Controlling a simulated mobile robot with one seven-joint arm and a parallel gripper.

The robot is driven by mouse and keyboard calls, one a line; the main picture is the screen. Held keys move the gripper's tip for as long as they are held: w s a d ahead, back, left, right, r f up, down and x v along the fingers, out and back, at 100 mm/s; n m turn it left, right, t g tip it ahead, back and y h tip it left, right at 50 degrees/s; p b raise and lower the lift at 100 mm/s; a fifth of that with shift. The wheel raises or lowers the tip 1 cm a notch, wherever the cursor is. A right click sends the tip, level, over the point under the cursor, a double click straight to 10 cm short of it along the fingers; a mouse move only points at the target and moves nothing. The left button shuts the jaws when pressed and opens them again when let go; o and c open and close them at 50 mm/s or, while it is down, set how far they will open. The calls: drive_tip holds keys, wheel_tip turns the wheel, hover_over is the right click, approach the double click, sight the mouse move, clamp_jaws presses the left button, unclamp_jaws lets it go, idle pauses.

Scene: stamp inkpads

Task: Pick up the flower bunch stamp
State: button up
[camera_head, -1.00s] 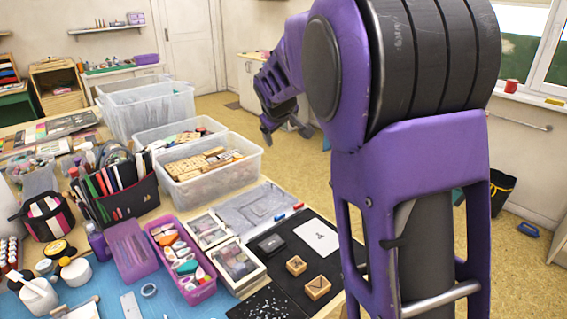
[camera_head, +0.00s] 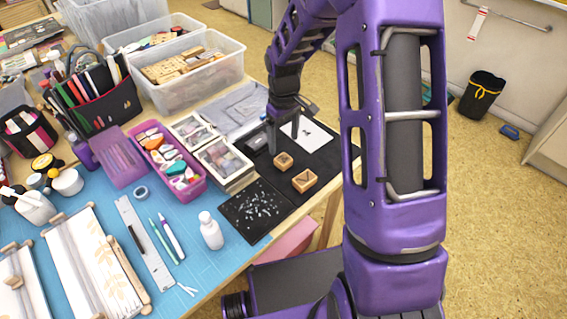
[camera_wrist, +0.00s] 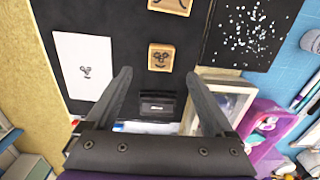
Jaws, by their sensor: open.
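Two small wooden block stamps lie on the black mat (camera_head: 322,158). The nearer to my gripper, a square stamp (camera_wrist: 161,57), has a dark curly mark with two round shapes, resembling a flower bunch; it also shows in the head view (camera_head: 283,161). The other stamp (camera_wrist: 171,5) is cut off at the top of the wrist view and shows in the head view (camera_head: 304,181); its mark is hard to read. My gripper (camera_wrist: 158,75) is open and empty above the mat. In the wrist view its fingertips flank the square stamp's near edge, apart from it.
A black inkpad case (camera_wrist: 157,105) lies between the fingers in the wrist view. A white card (camera_wrist: 85,72) with a similar print lies left. Framed boxes (camera_head: 225,160) and a speckled black sheet (camera_head: 257,211) border the mat.

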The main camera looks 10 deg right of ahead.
sight(284, 159)
wheel_tip(284, 159, down, 8)
drive_tip(key=shift+r+b, duration=0.1)
drive_tip(key=shift+b, duration=0.35)
clamp_jaws()
idle(0.4)
